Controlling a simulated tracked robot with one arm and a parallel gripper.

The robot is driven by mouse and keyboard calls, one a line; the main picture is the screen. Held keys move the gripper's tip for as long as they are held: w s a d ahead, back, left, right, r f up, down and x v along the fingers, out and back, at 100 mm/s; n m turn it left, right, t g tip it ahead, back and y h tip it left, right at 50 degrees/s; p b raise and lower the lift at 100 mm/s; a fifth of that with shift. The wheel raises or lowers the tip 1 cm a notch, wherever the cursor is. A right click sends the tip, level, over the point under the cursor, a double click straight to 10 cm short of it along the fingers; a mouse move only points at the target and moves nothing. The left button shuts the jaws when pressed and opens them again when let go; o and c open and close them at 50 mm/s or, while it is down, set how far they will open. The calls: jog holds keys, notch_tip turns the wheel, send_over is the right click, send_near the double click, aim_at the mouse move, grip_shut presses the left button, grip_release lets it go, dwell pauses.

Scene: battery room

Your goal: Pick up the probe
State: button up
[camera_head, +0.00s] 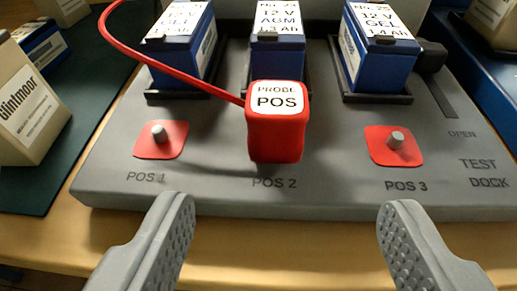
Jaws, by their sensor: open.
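The probe (275,137) is a red block with a white top label reading "PROBE POS". It stands upright at the POS 2 place of the grey test dock (220,190), and a red cable (170,70) runs from its left side up and out of the top of the view. What is under the probe is hidden. My gripper (284,222) is open and empty, its two ridged grey fingers wide apart at the bottom of the view. The probe lies ahead of the fingers, between their lines, and neither finger touches it.
Bare grey pegs on red pads stand at POS 1 (159,134) and POS 3 (396,141). Blue batteries (180,48), (277,55), (378,50) stand in holders behind. A beige "Glintmoor" battery (30,110) stands on a dark green mat (75,135) at left. The dock's front is clear.

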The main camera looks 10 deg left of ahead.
aim_at(277, 101)
jog(key=b+x, duration=0.1)
jog(key=x, duration=0.6)
jog(key=shift+w+f+b, duration=0.2)
jog(key=shift+w+b, duration=0.1)
jog(key=shift+w+a+f+b, duration=0.1)
jog(key=shift+w+b, duration=0.05)
jog(key=shift+w, duration=0.85)
jog(key=shift+w+a+f+b, duration=0.1)
jog(key=shift+w+f+b, duration=0.1)
jog(key=shift+w, duration=0.75)
jog(key=shift+w+a+f+b, duration=0.1)
jog(key=shift+w+b, duration=0.05)
jog(key=shift+w, duration=0.85)
jog(key=c, duration=1.2)
jog(key=shift+o, duration=0.2)
jog(key=shift+r, duration=0.1)
